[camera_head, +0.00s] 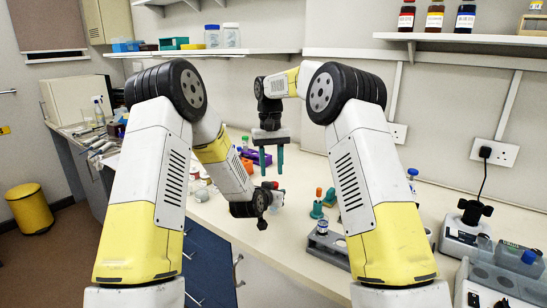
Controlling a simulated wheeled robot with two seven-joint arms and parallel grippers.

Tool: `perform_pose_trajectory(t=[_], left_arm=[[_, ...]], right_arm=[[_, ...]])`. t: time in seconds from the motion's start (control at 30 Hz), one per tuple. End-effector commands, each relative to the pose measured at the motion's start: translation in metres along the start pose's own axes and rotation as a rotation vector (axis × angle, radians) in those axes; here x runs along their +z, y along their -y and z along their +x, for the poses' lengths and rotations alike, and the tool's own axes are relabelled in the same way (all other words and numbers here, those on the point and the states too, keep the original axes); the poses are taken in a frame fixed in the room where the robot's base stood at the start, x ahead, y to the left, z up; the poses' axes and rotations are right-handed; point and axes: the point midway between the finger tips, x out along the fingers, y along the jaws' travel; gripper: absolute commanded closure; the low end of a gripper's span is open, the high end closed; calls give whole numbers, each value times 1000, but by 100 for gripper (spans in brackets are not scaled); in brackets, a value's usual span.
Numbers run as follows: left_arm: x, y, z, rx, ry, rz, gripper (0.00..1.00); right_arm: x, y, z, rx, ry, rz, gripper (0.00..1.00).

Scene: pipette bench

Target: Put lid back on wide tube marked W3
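My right gripper (271,161) hangs over the back of the bench with its two teal fingers pointing down. A small capped tube (322,226) stands at a grey rack (329,246) right of the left gripper. No W3 mark is readable, and I cannot single out the wide tube or its lid.
Teal holders with an orange top (318,207) stand behind the grey rack. Orange and purple items (250,158) lie farther back. A mixer-like device (464,238) and a grey block with wells (500,280) stand at the right. Shelves run along the wall above.

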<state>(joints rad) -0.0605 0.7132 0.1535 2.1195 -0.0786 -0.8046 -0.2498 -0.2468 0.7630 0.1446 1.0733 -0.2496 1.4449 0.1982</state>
Motion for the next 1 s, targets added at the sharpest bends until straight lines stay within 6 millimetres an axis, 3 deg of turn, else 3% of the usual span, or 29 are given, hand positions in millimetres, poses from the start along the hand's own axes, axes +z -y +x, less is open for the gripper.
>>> perform_pose_trajectory(t=[0.6,0.8,1.0], left_arm=[[0,0,0,0,0,0,100],[0,0,0,0,0,0,100],[0,0,0,0,0,0,100]], right_arm=[[-6,-6,-23,30,-45,-1485,61],[-7,-8,-29,51,-55,-1791,61],[-7,-9,-32,61,-57,-1904,61]])
